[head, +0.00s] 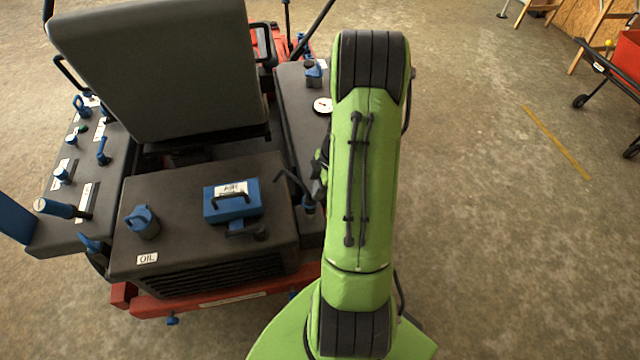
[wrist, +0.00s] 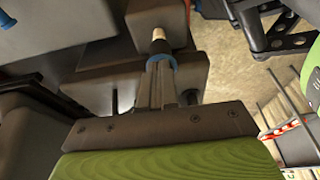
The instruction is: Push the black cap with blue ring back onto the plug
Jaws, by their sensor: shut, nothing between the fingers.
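The black cap with its blue ring (wrist: 161,60) is at the upper middle of the wrist view, straight beyond my fingertips. A short pale plug (wrist: 158,34) shows just past the cap, against a dark grey block. My gripper (wrist: 161,78) is shut and empty, its fingers pointing at the cap and partly covering it. I cannot tell whether they touch it. In the head view my gripper (head: 318,184) is mostly hidden behind my green arm, at the right side of the machine. A small blue and black part (head: 308,203) shows just below it there; the plug cannot be made out.
A thin bent black lever (head: 288,180) stands close left of my gripper. A blue box with a handle (head: 231,201) and a blue oil cap (head: 142,221) sit on the grey hood. The seat (head: 160,70) rises behind. Open floor lies to the right.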

